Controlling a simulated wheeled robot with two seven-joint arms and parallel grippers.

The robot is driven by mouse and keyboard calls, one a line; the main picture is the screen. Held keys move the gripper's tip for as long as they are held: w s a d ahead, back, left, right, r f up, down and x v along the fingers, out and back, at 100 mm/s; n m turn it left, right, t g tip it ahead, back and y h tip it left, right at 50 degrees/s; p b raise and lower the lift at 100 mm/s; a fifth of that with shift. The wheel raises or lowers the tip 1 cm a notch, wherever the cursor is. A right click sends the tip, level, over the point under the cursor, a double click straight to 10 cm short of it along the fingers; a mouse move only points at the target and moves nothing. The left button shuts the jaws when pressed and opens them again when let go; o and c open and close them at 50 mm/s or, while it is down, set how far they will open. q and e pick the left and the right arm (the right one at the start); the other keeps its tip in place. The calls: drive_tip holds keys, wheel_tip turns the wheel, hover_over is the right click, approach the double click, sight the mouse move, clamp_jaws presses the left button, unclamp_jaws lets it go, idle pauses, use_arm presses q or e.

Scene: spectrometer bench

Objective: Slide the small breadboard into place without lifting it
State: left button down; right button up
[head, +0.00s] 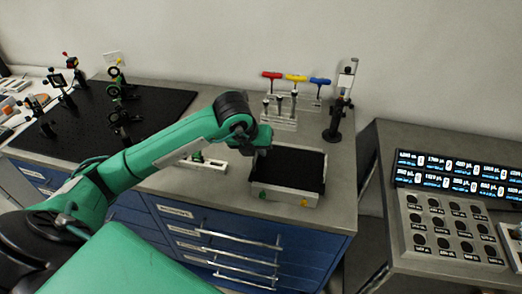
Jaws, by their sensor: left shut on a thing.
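The small breadboard (297,168) is a black square plate in a light grey frame, lying flat on the right part of the bench top (338,190). My left gripper (262,150) reaches in from the left and points down at the board's far left corner. It appears shut on the board's left edge; the fingertips are small and partly hidden by the wrist. A green piece and a yellow piece (304,203) show at the frame's front side. My right gripper is not in view.
A large black breadboard (165,104) with optics mounts fills the bench's left. Behind the small board stand a rack of red, yellow and blue T-handled drivers (296,78) and a dark post mount (334,130). A pale holder (205,165) lies left. A control panel (450,228) stands right.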

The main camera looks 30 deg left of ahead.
use_arm(q)
drive_tip(key=c, duration=1.5)
unclamp_jaws()
drive_tip(key=shift+o, duration=0.3)
drive_tip(key=shift+f, duration=0.1)
drive_tip(key=d+b+v, duration=0.1)
drive_tip(key=b+v, duration=0.1)
drive_tip(key=v, duration=1.2)
drive_tip(key=shift+a, duration=0.5)
